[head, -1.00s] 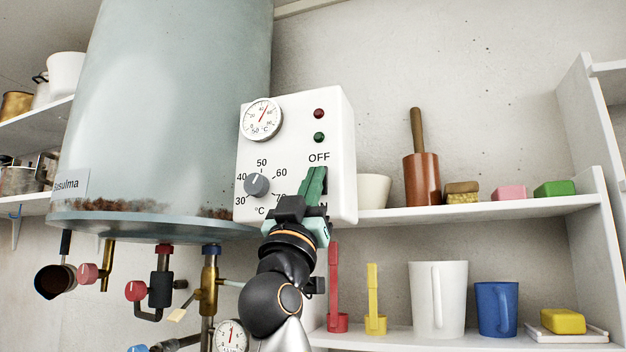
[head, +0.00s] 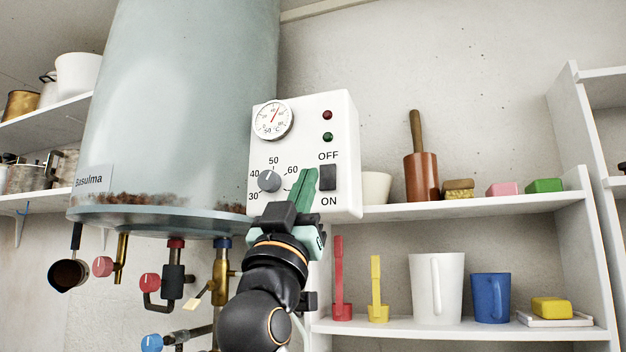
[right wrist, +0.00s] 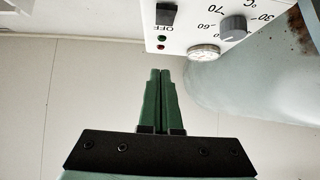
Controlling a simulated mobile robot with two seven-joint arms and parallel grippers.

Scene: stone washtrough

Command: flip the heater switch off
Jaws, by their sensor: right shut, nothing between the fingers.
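The white heater control box (head: 345,200) hangs beside the heater tank. Its black switch (head: 328,177) sits between the OFF and ON labels; I cannot tell which way it is tipped. The switch also shows in the right wrist view (right wrist: 166,14), upside down at the top edge. My right gripper (head: 309,173), with green fingers, is shut and empty. In the head view its tips lie just left of the switch and cover part of the dial scale. In the right wrist view its fingertips (right wrist: 160,72) appear apart from the box. My left gripper is out of view.
The grey dial (head: 269,181), thermometer (head: 273,121), red lamp (head: 327,115) and green lamp (head: 327,137) share the box face. The tank (head: 185,100) is on the left, with pipes and valves below. Shelves with a white mug (head: 436,290) and other items stand right.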

